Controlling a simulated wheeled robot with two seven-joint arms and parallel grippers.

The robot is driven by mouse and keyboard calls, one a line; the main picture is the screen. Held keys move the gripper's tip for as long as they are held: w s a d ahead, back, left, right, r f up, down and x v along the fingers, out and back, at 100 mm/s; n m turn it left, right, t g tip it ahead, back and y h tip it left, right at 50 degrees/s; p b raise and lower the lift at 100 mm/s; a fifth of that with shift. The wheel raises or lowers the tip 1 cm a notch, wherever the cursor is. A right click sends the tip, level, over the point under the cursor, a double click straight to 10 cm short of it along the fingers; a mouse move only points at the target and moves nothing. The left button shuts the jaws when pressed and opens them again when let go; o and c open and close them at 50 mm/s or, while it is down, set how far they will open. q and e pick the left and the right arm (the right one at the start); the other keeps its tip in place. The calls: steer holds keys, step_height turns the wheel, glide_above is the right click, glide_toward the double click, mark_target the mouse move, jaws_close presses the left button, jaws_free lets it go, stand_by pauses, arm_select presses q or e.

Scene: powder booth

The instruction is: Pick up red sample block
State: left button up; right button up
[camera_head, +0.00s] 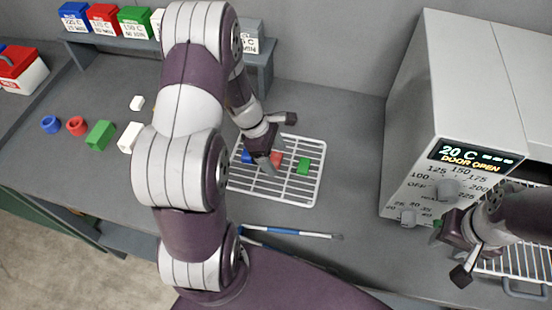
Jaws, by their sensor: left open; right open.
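The red sample block (277,159) lies on a white wire rack (272,197) on the grey bench, between a blue block (247,157) and a green block (304,165). My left gripper (279,143) is open just above the rack, with one finger close to the red block and partly covering it. I cannot tell whether that finger touches it. Nothing shows between its fingers. My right gripper (450,253) is open and empty at the right, in front of the oven.
A white oven (430,130) reading "20 C DOOR OPEN" stands at the right, with a wire shelf (515,265) at its front. A blue-and-white pen-like tool (285,231) lies before the rack. Loose pieces, including a green block (100,135), lie left. Labelled bins (105,20) line the back.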

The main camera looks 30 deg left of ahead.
arm_select(q)
steer(key=c, duration=1.1)
steer(key=shift+c, duration=0.4)
steer(key=shift+r, duration=0.2)
